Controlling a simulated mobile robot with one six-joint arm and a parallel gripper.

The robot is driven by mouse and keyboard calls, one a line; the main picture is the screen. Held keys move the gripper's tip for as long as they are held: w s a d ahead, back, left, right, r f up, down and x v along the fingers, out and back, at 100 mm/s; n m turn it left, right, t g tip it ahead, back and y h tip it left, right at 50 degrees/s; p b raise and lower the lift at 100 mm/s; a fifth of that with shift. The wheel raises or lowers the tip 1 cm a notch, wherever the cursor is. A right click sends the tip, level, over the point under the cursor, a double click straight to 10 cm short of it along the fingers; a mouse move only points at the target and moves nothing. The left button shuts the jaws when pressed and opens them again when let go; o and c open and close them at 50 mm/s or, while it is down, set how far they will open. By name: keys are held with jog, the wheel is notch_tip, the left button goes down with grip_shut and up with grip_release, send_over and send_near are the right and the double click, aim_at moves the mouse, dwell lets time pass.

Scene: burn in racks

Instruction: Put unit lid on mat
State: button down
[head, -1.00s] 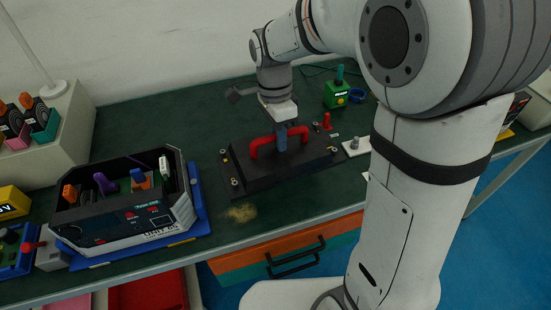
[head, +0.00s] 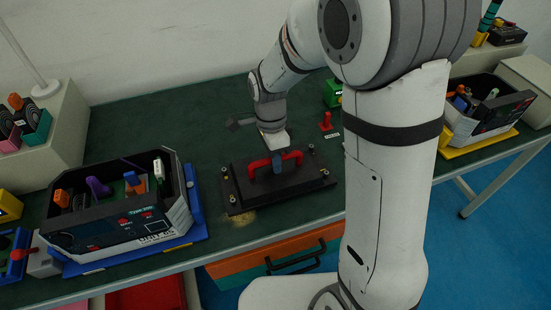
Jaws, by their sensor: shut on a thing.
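The unit lid (head: 250,190) is a flat black plate with a red handle (head: 259,164) and small round fittings near its corners. My gripper (head: 277,166) is shut on the middle of the red handle from above. The lid lies level over the green bench top, near its front edge. I cannot tell whether it touches the surface. No separate mat shows clearly under the lid; anything beneath it is hidden.
An open dark unit (head: 110,232) with coloured parts stands on a blue mat (head: 199,226) at left. Another open unit (head: 470,128) stands on a yellow mat (head: 507,136) at right. A red stamp-like piece (head: 326,122) and a green box (head: 332,93) stand behind the lid.

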jog(key=c, duration=1.8)
grip_release()
jog(key=shift+f, duration=0.1)
jog(key=o, duration=0.4)
jog(key=shift+o, duration=0.2)
notch_tip(320, 180, up, 12)
jog(key=w, duration=0.2)
jog(key=s+d+r+n+t, duration=0.1)
jog(key=s+d+n+t, duration=0.3)
jog(key=s+d+n, duration=0.8)
jog(key=s+n, duration=0.2)
jog(key=shift+s+d+n+t+y+p, duration=0.15)
jog(key=shift+d+n+t+y+p, duration=0.15)
jog(key=shift+n+t, duration=0.1)
